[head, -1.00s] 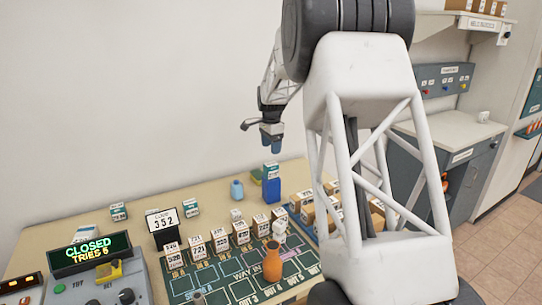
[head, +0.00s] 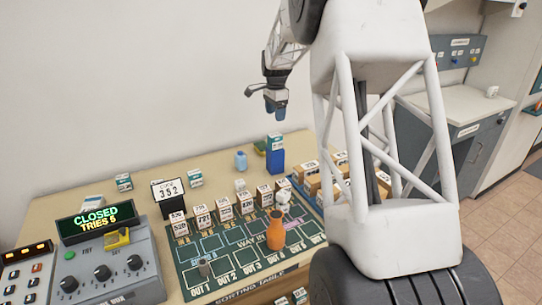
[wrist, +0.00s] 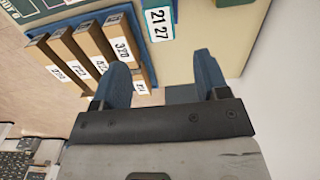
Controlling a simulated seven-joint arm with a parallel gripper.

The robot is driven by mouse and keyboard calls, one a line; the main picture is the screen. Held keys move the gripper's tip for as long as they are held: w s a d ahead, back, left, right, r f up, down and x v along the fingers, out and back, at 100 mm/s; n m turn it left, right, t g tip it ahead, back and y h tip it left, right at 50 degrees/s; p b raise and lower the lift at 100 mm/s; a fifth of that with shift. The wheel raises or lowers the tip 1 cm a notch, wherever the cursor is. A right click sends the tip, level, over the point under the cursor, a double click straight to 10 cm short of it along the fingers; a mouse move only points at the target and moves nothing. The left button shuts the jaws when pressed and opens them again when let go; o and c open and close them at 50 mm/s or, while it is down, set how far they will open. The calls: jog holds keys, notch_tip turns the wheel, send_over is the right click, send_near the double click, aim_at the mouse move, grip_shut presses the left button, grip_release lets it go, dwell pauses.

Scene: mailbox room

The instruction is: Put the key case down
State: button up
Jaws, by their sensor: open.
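My gripper (head: 275,112) is open above the back right of the sorting table (head: 90,205), with its blue fingers pointing down. Its fingers also show in the wrist view (wrist: 165,85), apart and with nothing clearly held between them. Below it in the head view stands a blue block (head: 275,161) with a white and teal labelled box (head: 275,141) at its top; I cannot tell whether that box rests on it or stands behind. No thing can be surely identified as the key case. A blue-grey surface (wrist: 182,94) shows between the fingers in the wrist view.
A light blue bottle (head: 241,161) stands left of the blue block. Brown boxes (head: 313,186) lie to the right. A console (head: 110,275) is at front left, its sign (head: 96,220) reading CLOSED.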

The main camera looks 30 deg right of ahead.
jog(key=shift+a, duration=0.1)
jog(key=s+a+r+n+t, duration=0.1)
jog(key=s+a+r+n, duration=0.3)
jog(key=s+a, duration=0.6)
jog(key=s+a+r+n, duration=0.45)
jog(key=s+a, duration=0.35)
jog(key=s, duration=0.4)
jog(key=s+a+f+n, duration=0.2)
jog(key=s+a+n, duration=0.1)
jog(key=s, duration=0.6)
jog(key=s+a+f+n+t, duration=0.1)
jog(key=s+a+f+n, duration=0.1)
jog(key=s, duration=0.8)
jog(key=s+a+f+n, duration=0.2)
jog(key=s+a+n, duration=0.2)
jog(key=s, duration=0.6)
jog(key=shift+a+f+t, duration=0.25)
jog(key=shift+a+t, duration=0.05)
jog(key=shift+a, duration=0.9)
